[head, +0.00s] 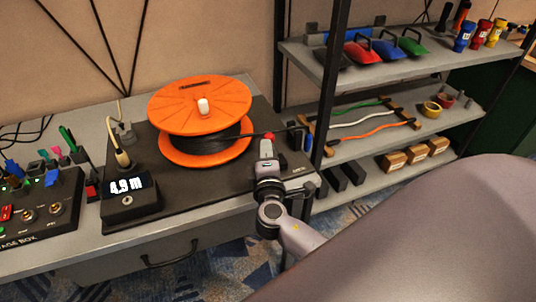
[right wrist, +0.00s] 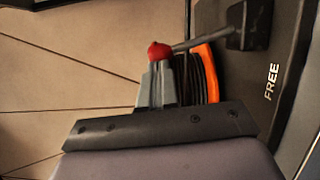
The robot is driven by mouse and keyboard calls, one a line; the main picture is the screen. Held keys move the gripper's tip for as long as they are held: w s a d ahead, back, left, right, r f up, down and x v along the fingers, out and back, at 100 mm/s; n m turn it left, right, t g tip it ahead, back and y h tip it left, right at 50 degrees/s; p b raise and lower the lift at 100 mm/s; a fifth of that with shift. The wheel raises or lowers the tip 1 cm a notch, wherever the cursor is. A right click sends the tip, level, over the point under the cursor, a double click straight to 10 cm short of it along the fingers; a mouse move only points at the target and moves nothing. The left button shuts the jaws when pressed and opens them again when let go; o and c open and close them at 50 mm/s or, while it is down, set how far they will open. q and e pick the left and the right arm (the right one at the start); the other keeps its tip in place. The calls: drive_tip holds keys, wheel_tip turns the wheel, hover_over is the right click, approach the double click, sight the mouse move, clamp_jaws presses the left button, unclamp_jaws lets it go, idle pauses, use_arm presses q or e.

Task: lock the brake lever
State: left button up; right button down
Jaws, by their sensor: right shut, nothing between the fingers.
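The brake lever is a grey rod (right wrist: 200,42) with a red knob (right wrist: 158,50), rising from a dark pivot block (right wrist: 250,25) in the right wrist view. The word FREE is printed on the dark base (right wrist: 292,60) near the block. In the head view the red knob (head: 269,135) shows at the right edge of the cable reel unit. My right gripper (head: 267,145) is shut and empty, its fingertips (right wrist: 158,66) right at the knob. I cannot tell whether they touch it. My left gripper is not in view.
An orange cable reel (head: 200,103) stands just left of my right gripper. A meter reading 4.9 m (head: 130,198) and a stage box (head: 40,220) are further left. A shelf post (head: 331,75) and loaded shelves (head: 365,140) stand to the right.

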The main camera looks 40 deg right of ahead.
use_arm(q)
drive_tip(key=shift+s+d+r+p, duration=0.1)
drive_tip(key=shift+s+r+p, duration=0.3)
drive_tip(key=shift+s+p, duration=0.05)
use_arm(e)
drive_tip(key=shift+s+d+r+m+g+y, duration=0.15)
drive_tip(key=shift+s+d+r+m, duration=0.05)
drive_tip(key=shift+d+m, duration=0.65)
drive_tip(key=shift+s+d+r+m+g+y, duration=0.2)
drive_tip(key=shift+d+m, duration=0.55)
drive_tip(key=shift+d, duration=0.25)
drive_tip(key=shift+s+d+r+m+g+y, duration=0.15)
drive_tip(key=shift+s+d+r+m, duration=0.05)
drive_tip(key=shift+d+m, duration=0.65)
drive_tip(key=shift+d, duration=0.15)
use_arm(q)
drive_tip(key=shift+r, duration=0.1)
use_arm(e)
drive_tip(key=shift+r, duration=0.1)
